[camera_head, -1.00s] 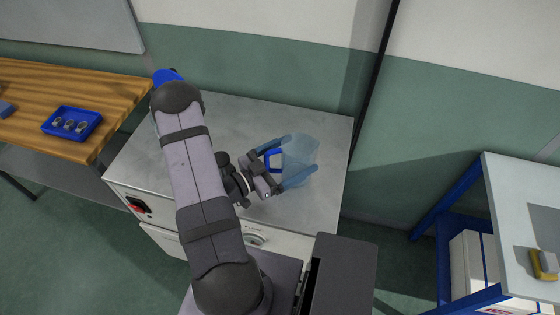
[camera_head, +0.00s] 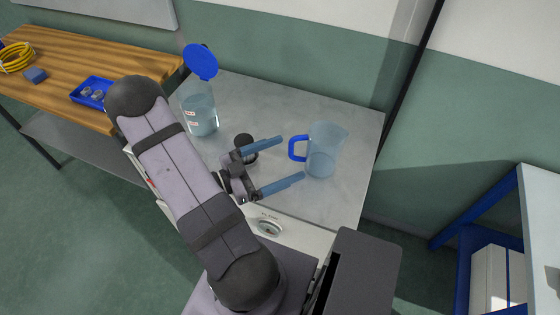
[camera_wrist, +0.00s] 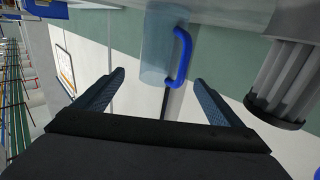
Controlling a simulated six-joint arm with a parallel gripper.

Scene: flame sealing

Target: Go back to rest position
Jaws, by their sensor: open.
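My gripper (camera_head: 291,163) is open and empty above the grey metal bench top. Its two blue fingers point right, toward a clear jug (camera_head: 323,152) with a blue handle. The jug stands upright on the bench, apart from the fingertips. In the wrist view my gripper (camera_wrist: 161,92) shows both fingers spread. The jug (camera_wrist: 158,45) and its handle lie beyond the fingertips there, with nothing between the fingers.
A clear bottle (camera_head: 200,112) with a blue top stands at the back left of the bench (camera_head: 350,110). A small dark round object (camera_head: 245,142) is near my gripper. A wooden table (camera_head: 95,52) at left bears a blue tray (camera_head: 92,92). Another table (camera_head: 540,200) is at right.

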